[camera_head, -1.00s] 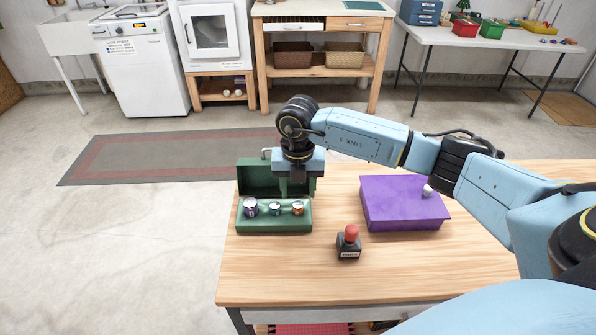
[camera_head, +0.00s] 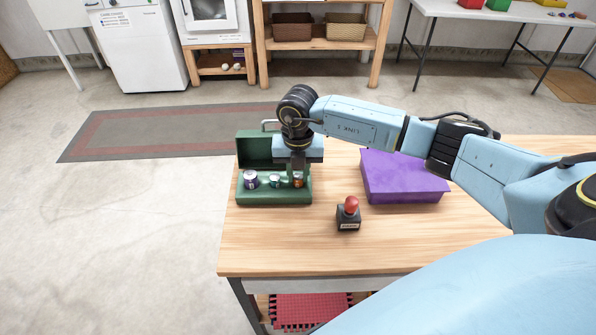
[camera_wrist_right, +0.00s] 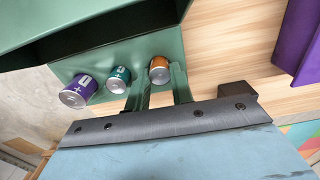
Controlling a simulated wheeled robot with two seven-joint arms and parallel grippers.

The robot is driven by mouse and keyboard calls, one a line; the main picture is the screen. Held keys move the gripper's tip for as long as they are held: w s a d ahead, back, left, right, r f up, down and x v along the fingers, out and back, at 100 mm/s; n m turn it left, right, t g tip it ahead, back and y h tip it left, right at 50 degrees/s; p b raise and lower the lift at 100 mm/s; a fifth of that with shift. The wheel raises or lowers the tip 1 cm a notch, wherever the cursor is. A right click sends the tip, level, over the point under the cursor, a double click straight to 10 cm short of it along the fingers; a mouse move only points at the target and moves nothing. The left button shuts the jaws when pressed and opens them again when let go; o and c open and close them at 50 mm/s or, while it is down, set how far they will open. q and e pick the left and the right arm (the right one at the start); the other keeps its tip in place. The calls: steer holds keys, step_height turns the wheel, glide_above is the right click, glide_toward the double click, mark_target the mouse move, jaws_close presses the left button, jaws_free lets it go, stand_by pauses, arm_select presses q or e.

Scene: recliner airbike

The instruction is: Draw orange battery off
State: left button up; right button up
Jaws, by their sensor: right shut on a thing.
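The orange battery (camera_head: 298,182) stands at the right end of a row in the green case (camera_head: 275,198). It also shows in the wrist view (camera_wrist_right: 159,68). My right gripper (camera_head: 298,178) points down over the case and is shut on the orange battery, with one finger on each side of it in the wrist view (camera_wrist_right: 161,82). A teal battery (camera_head: 274,181) stands in the middle of the row, close to one finger. A purple battery (camera_head: 250,179) stands at the left end. My left gripper is not in view.
The case's lid (camera_head: 254,149) stands open behind the batteries. A purple box (camera_head: 405,178) lies to the right on the wooden table (camera_head: 290,245). A black stamp with a red knob (camera_head: 349,213) stands in front. The table's front left is clear.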

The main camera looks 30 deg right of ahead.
mark_target(298, 176)
jaws_close()
steer(key=shift+r+p, duration=0.6)
steer(key=shift+r, duration=0.1)
stand_by(0.3)
steer(key=shift+r+p, duration=1)
steer(key=shift+r, duration=0.25)
